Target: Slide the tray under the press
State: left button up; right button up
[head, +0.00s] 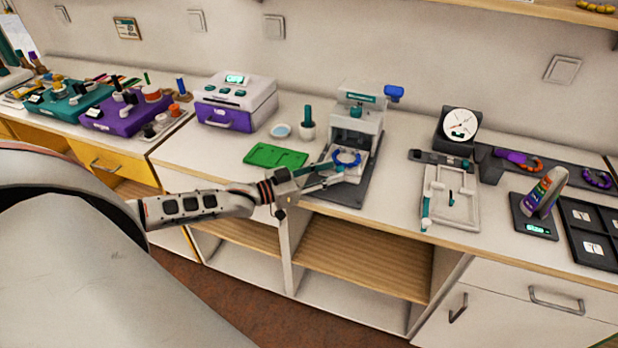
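The press (357,118) is a grey and white machine with a teal label and a blue knob at its upper right. It stands on a dark base plate (345,194) on the counter. A pale tray (362,173) with a blue ring (347,158) on it sits at the front of the press, low down. How far it reaches under the press head cannot be told. My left gripper (337,171) is at the tray's front left edge, its two fingers apart. Whether they touch the tray is unclear. My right gripper is not in view.
A white and purple machine (236,102) stands further left. A white fixture (451,197), a dial gauge (459,124) and a scale (533,227) stand right.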

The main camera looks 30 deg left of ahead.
pick_arm(q)
jog(key=v, duration=1)
jog(key=shift+s+a, duration=0.3)
jog(key=shift+o, duration=0.2)
